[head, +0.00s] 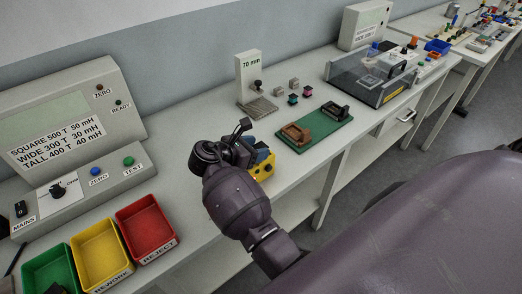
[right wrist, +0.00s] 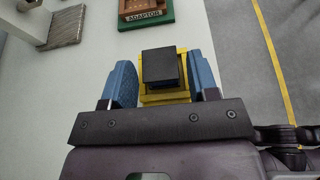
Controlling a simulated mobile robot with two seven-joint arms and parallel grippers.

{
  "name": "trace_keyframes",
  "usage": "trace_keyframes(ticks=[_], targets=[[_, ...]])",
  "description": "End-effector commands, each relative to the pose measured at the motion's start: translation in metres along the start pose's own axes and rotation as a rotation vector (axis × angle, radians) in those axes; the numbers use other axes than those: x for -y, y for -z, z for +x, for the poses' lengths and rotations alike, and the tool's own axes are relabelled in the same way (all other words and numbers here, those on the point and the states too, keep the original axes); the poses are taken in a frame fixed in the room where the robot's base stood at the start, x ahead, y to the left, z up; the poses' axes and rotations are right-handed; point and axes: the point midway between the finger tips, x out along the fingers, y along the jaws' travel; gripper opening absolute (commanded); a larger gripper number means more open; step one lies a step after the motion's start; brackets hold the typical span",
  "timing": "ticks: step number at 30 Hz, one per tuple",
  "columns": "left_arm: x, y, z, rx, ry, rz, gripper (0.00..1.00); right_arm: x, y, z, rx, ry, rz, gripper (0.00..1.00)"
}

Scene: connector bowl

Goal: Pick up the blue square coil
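My right gripper (head: 262,158) is low over the bench's front edge in the head view. In the right wrist view its two blue fingers (right wrist: 163,85) stand apart on either side of a yellow square piece (right wrist: 164,98) with a black block (right wrist: 161,67) on top. Narrow gaps show between the block and the fingers; whether the fingers touch the yellow part I cannot tell. The yellow piece also shows in the head view (head: 264,169), partly hidden by the gripper. No blue winding can be made out clearly on it. My left gripper is not in view.
A green adaptor board (head: 316,133) lies just beyond the gripper. A 70 mm gauge (head: 249,76) and small coils (head: 293,99) stand behind. Green, yellow and red bins (head: 146,228) and a test console (head: 74,140) are at left. A clear-walled fixture (head: 370,77) is at right.

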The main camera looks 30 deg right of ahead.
Motion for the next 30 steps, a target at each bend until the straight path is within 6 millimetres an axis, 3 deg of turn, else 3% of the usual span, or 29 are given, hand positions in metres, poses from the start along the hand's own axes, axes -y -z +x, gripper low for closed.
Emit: trace_keyframes(ticks=[1, 8, 15, 20, 30], targets=[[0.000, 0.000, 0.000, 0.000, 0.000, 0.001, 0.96, 0.000, 0.000, 0.000, 0.000, 0.000, 0.000, 0.47], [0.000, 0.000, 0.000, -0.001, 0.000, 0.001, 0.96, 0.000, 0.000, 0.000, 0.000, 0.000, 0.000, 0.11], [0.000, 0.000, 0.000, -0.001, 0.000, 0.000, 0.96, 0.000, -0.002, 0.000, 0.000, 0.000, 0.001, 0.10], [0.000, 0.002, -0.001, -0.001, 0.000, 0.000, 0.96, -0.001, -0.015, -0.006, 0.000, -0.001, 0.003, 0.10], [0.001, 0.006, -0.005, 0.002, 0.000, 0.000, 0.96, -0.001, -0.088, -0.036, 0.000, -0.002, 0.008, 0.10]])
